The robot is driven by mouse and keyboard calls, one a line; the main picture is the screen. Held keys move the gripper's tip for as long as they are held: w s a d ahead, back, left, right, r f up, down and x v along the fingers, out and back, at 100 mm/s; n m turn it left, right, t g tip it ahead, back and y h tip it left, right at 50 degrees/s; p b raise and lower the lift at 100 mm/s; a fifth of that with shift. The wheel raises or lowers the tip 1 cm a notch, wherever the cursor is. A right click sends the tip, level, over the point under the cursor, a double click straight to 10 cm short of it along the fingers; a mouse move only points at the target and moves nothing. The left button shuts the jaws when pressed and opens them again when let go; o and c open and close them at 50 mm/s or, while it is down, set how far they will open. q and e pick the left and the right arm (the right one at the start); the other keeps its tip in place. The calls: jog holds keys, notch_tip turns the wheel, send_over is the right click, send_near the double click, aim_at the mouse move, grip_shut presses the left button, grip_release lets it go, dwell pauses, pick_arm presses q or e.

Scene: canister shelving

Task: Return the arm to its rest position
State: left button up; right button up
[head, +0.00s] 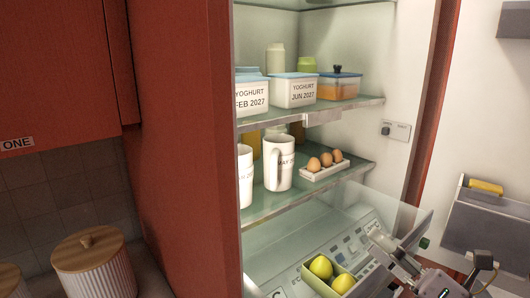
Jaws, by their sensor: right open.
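My right gripper (400,244) is at the lower right, in front of the open fridge. Its fingers are apart and I see nothing between them. It is right of a small green box (346,270) with yellow-green fruits (321,268) in it. Part of the arm behind the gripper is cut off by the bottom edge. My left gripper is out of the picture.
The fridge's glass shelves hold yoghurt tubs (294,90), a container with orange contents (338,84), white mugs (280,164) and a tray of eggs (325,170). The open door with a grey bin (484,238) is at right. A ribbed canister (95,270) stands at lower left.

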jog(key=d+f+m+t+h, duration=0.25)
jog(key=d+m+h, duration=0.35)
jog(key=m, duration=0.4)
jog(key=d+f+m+t+h, duration=0.2)
jog(key=d+f+m+h, duration=0.15)
jog(key=m+h, duration=0.55)
notch_tip(320, 180, down, 12)
jog(key=s+d+m+g+h, duration=0.2)
jog(key=s+m+g+h, duration=0.1)
jog(key=m+g, duration=0.4)
jog(key=s+a+f+m+g+y, duration=0.3)
jog(key=s+a+f+g, duration=0.25)
jog(key=s+f, duration=0.4)
jog(key=s+a+f+m+g+y, duration=0.25)
jog(key=s+a+f+g, duration=0.3)
jog(key=s+f, duration=0.4)
notch_tip(320, 180, down, 28)
jog(key=s+g, duration=0.1)
jog(key=s, duration=0.1)
jog(key=s+d+f+g+b, duration=0.1)
jog(key=s+d+f, duration=0.1)
jog(key=s+f, duration=1.3)
jog(key=shift+s+d, duration=0.2)
jog(key=shift+s, duration=0.25)
jog(key=shift+h, duration=0.25)
